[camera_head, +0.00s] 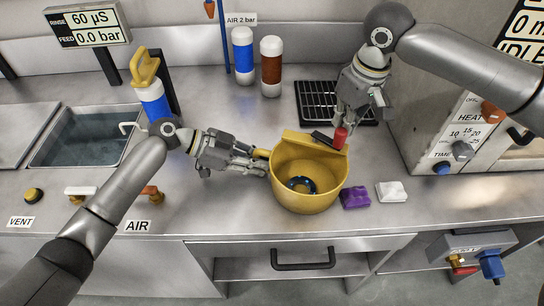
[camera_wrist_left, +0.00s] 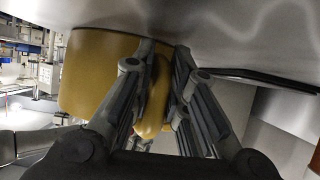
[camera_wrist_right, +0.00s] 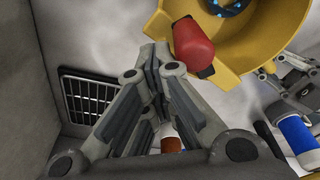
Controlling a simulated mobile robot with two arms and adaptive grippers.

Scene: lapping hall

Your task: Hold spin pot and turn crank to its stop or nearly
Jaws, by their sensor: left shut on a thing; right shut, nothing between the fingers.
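The yellow spin pot (camera_head: 310,200) stands on the steel counter, with a dark ring-shaped part (camera_head: 300,185) inside it. My left gripper (camera_head: 262,163) is shut on the pot's yellow side handle; in the left wrist view the handle (camera_wrist_left: 153,100) sits between the fingers. The crank is at the pot's back rim: a short black arm (camera_head: 322,139) with a red knob (camera_head: 340,138) at its right end. My right gripper (camera_head: 341,122) is shut and empty right by the red knob. In the right wrist view its fingertips (camera_wrist_right: 155,50) are beside the knob (camera_wrist_right: 192,45); I cannot tell whether they touch.
A purple block (camera_head: 355,195) and a white block (camera_head: 391,191) lie right of the pot. A black grate (camera_head: 318,92) and two bottles (camera_head: 270,66) are behind it. A control box (camera_head: 440,120) stands at the right, a sink (camera_head: 85,135) at the left.

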